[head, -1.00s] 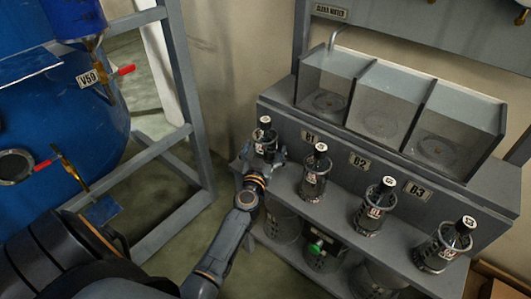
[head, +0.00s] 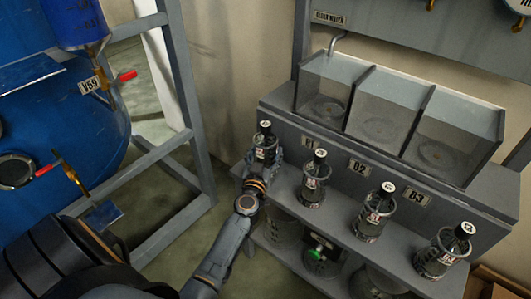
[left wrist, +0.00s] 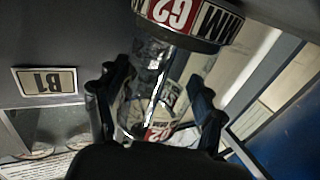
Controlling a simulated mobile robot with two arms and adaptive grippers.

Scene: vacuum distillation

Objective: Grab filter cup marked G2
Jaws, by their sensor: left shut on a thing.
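The filter cup marked G2 (left wrist: 160,85) is a clear cylinder with a dark band and a red G2 label, seen upside down in the left wrist view. In the head view it is the leftmost black-capped cup (head: 265,143) on the grey shelf. My left gripper (left wrist: 158,100) is shut on the cup, one finger on each side of it. In the head view the gripper (head: 262,165) hides the cup's lower part, so I cannot tell whether it touches the shelf. My right gripper is not in view.
Several similar cups (head: 314,178) stand in a row to the right on the shelf (head: 340,215). Behind them are clear bins (head: 385,115) and plates such as B3 (head: 416,196). A blue tank (head: 60,120) and grey frame (head: 178,80) stand left.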

